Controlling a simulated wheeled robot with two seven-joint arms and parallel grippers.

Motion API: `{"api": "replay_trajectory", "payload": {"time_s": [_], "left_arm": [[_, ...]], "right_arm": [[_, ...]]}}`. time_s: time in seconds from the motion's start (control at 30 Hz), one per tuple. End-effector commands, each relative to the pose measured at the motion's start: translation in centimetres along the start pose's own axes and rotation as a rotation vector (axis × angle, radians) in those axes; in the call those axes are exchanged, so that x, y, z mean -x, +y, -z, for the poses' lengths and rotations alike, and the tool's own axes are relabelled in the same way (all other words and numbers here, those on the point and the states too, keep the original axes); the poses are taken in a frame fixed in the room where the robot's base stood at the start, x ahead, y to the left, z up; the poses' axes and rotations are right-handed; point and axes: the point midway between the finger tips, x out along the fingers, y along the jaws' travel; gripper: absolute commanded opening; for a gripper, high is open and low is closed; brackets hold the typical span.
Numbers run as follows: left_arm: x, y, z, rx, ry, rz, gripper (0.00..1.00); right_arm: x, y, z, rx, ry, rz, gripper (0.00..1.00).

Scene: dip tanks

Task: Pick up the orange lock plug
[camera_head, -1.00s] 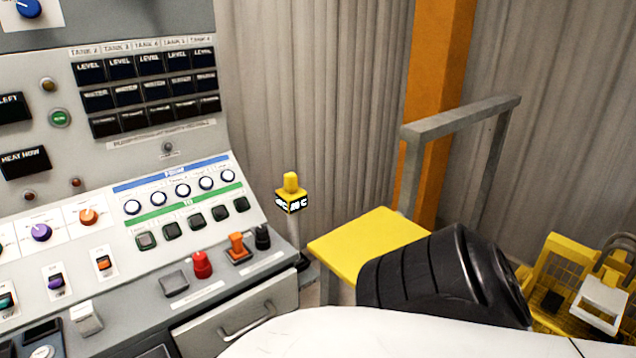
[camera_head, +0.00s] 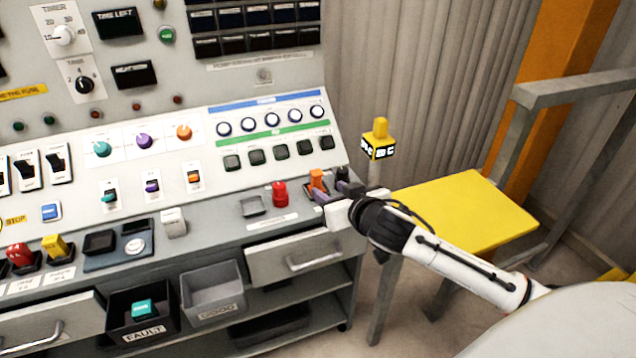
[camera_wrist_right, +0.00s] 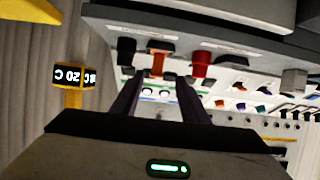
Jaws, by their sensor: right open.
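The orange lock plug (camera_head: 317,181) stands upright on the console's lower shelf, between a red plug (camera_head: 280,194) and a black plug (camera_head: 343,174). My right gripper (camera_head: 333,193) is open and empty, its fingers pointing at the orange plug from the front right. In the right wrist view the orange plug (camera_wrist_right: 157,63) shows just beyond and between the two open fingertips (camera_wrist_right: 160,82), apart from them as far as I can tell. The black plug (camera_wrist_right: 126,52) and the red plug (camera_wrist_right: 201,64) flank it there. My left gripper is not in view.
A grey empty socket (camera_head: 254,207) lies left of the red plug. A drawer (camera_head: 300,258) is below. A yellow-topped stand (camera_head: 455,212) is to the right, under my right arm. A yellow display post (camera_head: 379,146) stands behind the console's right end.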

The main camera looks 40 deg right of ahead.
Motion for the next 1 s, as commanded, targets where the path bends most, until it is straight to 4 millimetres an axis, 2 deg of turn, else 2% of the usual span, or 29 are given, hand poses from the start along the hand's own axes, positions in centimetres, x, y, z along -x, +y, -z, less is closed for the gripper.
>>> {"api": "replay_trajectory", "payload": {"time_s": [0.03,0.13,0.3,0.57,0.8,1.0], "left_arm": [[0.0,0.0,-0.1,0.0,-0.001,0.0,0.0],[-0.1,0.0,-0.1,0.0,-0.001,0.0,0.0],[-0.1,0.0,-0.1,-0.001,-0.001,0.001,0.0],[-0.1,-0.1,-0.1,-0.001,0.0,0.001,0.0],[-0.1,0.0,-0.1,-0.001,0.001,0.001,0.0],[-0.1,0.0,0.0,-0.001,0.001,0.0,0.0]], "right_arm": [[-0.4,0.5,1.1,-0.007,0.016,-0.013,0.41],[-1.6,0.8,1.9,-0.019,0.027,-0.023,0.41],[-4.1,0.8,1.8,-0.019,0.025,-0.022,0.41],[-6.0,0.7,1.9,-0.019,0.024,-0.02,0.41],[-9.3,0.4,1.9,-0.018,0.024,-0.021,0.41],[-10.4,0.4,1.9,-0.018,0.023,-0.018,0.41]]}}
